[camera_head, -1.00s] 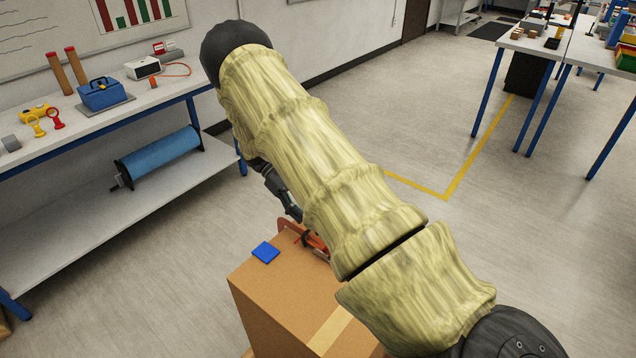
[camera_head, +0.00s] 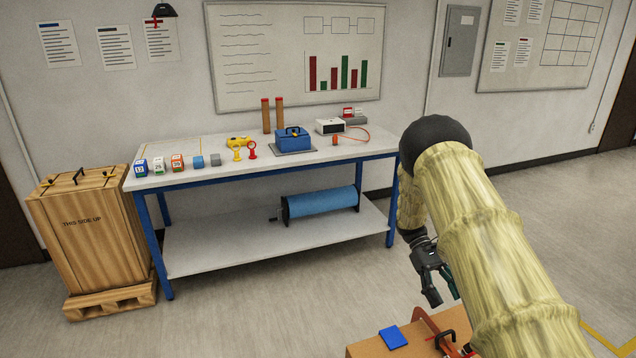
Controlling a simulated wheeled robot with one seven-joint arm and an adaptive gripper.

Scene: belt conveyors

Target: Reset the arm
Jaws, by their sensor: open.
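My arm, in a yellowish sleeve, reaches in from the lower right of the head view and bends down at its dark elbow. My gripper (camera_head: 438,285) hangs below the elbow with its dark fingers apart and nothing seen between them. It is above and behind a brown box (camera_head: 372,349) at the bottom edge. A blue square piece (camera_head: 393,337) and a red-orange tool (camera_head: 432,327) lie on the box top. My arm hides part of the box and of the tool.
A white workbench (camera_head: 215,179) with blue legs stands against the wall, holding several cubes, a blue toolbox (camera_head: 293,139) and other items. A blue roller (camera_head: 320,203) lies on its lower shelf. A wooden crate (camera_head: 92,235) stands left. The floor in front is clear.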

